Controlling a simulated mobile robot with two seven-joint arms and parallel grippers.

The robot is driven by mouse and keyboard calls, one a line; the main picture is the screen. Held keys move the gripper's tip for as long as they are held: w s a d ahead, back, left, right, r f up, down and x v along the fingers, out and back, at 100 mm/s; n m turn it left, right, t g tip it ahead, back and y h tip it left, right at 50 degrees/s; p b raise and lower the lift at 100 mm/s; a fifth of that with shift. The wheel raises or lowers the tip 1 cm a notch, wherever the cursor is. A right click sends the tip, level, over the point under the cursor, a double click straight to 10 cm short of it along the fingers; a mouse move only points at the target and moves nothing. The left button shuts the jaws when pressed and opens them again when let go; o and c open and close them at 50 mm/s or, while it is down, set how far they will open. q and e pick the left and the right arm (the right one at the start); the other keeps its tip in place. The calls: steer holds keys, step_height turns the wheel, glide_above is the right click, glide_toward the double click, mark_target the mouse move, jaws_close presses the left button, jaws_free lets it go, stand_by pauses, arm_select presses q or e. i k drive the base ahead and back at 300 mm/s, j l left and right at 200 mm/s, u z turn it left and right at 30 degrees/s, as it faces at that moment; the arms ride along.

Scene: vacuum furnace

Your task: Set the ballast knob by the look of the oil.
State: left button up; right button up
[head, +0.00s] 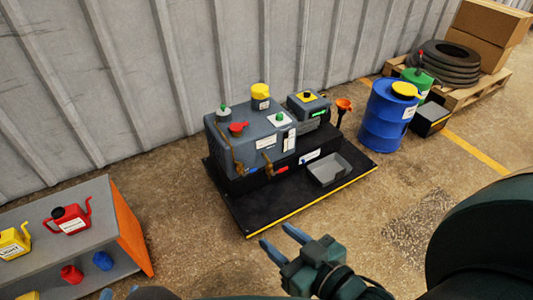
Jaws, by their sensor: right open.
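The grey pump (222,150) stands on a black base plate in the middle of the head view. Its top carries a red knob (238,128), a green-topped fitting (223,112), a yellow cap (261,91) and a small green knob on a white plate (280,120). Which is the ballast knob I cannot tell, and the oil's look is too small to read. My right gripper (280,240) is open and empty, in front of the base plate and apart from the pump. Only blue tips of my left gripper (119,292) show at the bottom edge.
A grey tray (345,176) sits at the plate's front right. A grey bench (112,225) at left holds a red can (70,219) and a yellow can (12,243). A blue drum (383,120) and a tyre pallet stand at right. Floor between bench and plate is clear.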

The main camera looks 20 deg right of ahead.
mark_target(279, 117)
steer(key=i+l+z, duration=0.1)
steer(key=i+l, duration=0.15)
steer(key=i, duration=0.15)
steer(key=i+l+z, duration=0.1)
steer(key=i, duration=0.3)
steer(key=i+l+z, duration=0.1)
steer(key=i+l, duration=0.2)
steer(key=i, duration=0.15)
steer(key=z, duration=1.45)
